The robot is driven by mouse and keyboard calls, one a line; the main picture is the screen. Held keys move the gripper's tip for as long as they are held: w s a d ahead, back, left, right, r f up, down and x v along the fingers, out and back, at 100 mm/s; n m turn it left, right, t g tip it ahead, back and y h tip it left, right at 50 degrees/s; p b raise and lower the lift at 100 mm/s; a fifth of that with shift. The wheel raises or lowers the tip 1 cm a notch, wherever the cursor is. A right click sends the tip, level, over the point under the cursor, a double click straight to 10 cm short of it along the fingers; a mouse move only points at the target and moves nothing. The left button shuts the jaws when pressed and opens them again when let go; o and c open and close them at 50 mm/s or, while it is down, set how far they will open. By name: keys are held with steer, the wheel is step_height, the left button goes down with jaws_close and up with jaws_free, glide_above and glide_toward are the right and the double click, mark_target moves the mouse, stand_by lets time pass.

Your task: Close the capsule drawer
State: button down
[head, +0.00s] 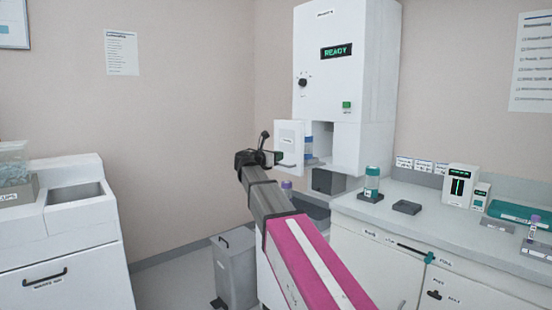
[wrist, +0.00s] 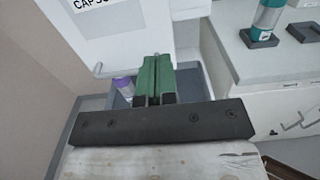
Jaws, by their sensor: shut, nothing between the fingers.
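My gripper (head: 278,156) is at the lower part of the drawer front. Its green fingers (wrist: 155,78) are together with nothing between them, pointing at the front's lower edge. I cannot tell whether they touch it. A blue-topped container (head: 309,133) shows just behind the drawer front.
A purple-capped container (wrist: 122,85) stands in a grey tray below the drawer. A grey bin (head: 233,266) stands on the floor.

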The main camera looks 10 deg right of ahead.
mark_target(299, 152)
steer(key=x, duration=1)
steer(key=shift+w+d, duration=0.1)
steer(key=x, duration=2.4)
steer(key=shift+w+d, duration=0.1)
steer(key=shift+d, duration=0.1)
steer(key=shift+a, duration=0.1)
